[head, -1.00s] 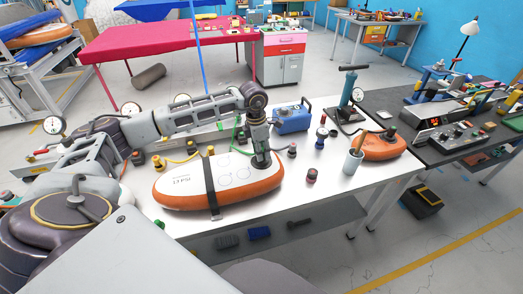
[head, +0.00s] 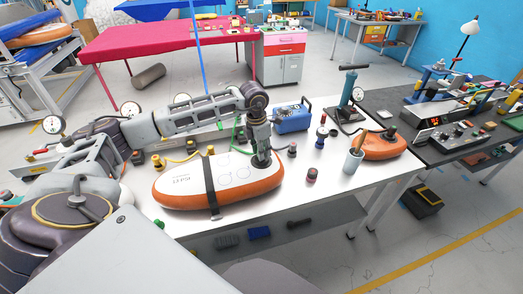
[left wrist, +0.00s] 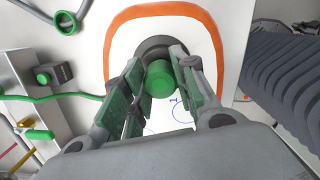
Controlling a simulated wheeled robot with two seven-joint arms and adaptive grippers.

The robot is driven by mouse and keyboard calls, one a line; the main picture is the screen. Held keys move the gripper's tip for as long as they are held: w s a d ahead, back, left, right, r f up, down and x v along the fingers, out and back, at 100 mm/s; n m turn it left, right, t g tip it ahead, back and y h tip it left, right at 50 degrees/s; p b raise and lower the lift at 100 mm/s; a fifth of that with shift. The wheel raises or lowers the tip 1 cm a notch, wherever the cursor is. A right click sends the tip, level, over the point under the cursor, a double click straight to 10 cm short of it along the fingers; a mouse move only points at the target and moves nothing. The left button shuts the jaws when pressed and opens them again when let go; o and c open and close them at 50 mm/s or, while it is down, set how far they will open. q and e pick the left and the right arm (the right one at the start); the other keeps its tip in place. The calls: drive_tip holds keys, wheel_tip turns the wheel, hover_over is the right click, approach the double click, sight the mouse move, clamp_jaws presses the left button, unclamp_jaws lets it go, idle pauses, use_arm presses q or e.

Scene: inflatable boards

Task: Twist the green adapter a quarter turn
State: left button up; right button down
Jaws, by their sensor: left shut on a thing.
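The green adapter (left wrist: 160,77) sits upright in a dark round valve seat (left wrist: 158,47) on the white and orange inflatable board, in the left wrist view. My left gripper (left wrist: 163,88) is shut on it, with a finger on either side. In the head view the board (head: 218,180) lies on the white table with a black strap around it. My left gripper (head: 262,158) points down at the board's right end and hides the adapter there. My right gripper is not in view.
A blue pump box (head: 292,118) stands behind the board. A dark red cap (head: 312,174) and a cup (head: 352,161) stand to its right. A smaller orange board (head: 384,146) lies farther right. A green hose (left wrist: 60,97) runs beside the board.

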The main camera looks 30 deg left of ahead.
use_arm(q)
drive_tip(key=shift+n, duration=1)
drive_tip(key=shift+n, duration=0.3)
drive_tip(key=shift+n+y+b, duration=0.3)
drive_tip(key=shift+n+y, duration=0.1)
drive_tip(key=shift+n, duration=1.4)
drive_tip(key=shift+s+f+n, duration=0.1)
drive_tip(key=shift+s+n, duration=0.05)
drive_tip(key=shift+n, duration=0.35)
drive_tip(key=shift+f, duration=0.1)
drive_tip(key=shift+d+n, duration=0.1)
drive_tip(key=shift+n, duration=0.5)
drive_tip(key=shift+n+y, duration=0.3)
drive_tip(key=shift+n, duration=1.5)
